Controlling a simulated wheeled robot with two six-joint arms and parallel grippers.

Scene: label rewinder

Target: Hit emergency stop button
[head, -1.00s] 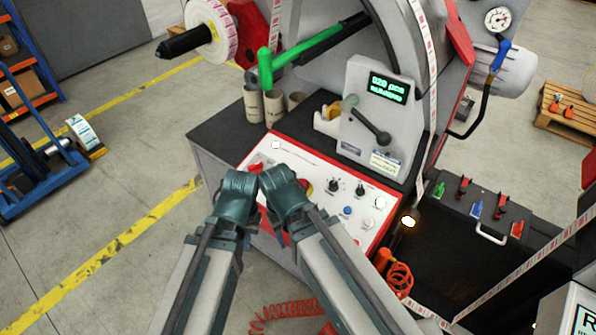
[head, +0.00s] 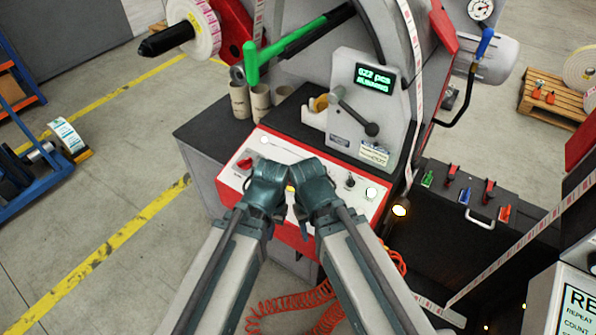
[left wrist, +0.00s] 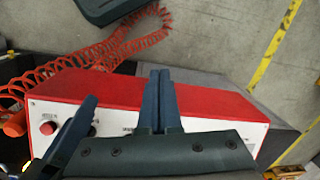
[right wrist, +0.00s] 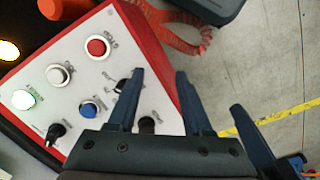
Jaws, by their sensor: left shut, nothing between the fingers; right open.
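The sloped control panel (head: 232,182), white with a red frame, sits at the front of the rewinder. In the head view a yellow patch with a trace of red (head: 290,188) shows between my grippers; they hide most of it, probably the emergency stop. My left gripper (head: 266,188) is over the left half of the panel; in its wrist view (left wrist: 161,75) its fingers are together and empty. My right gripper (head: 316,190) is beside it, open and empty in its wrist view (right wrist: 160,75). A plain red button (right wrist: 97,47) is at the panel corner there.
Blue (right wrist: 90,110), white (right wrist: 57,75) and lit green (right wrist: 22,100) buttons and black knobs crowd the panel. A red switch (head: 245,163) is at its left. A crank handle (head: 370,128) stands behind it. An orange coiled hose (head: 290,305) hangs below.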

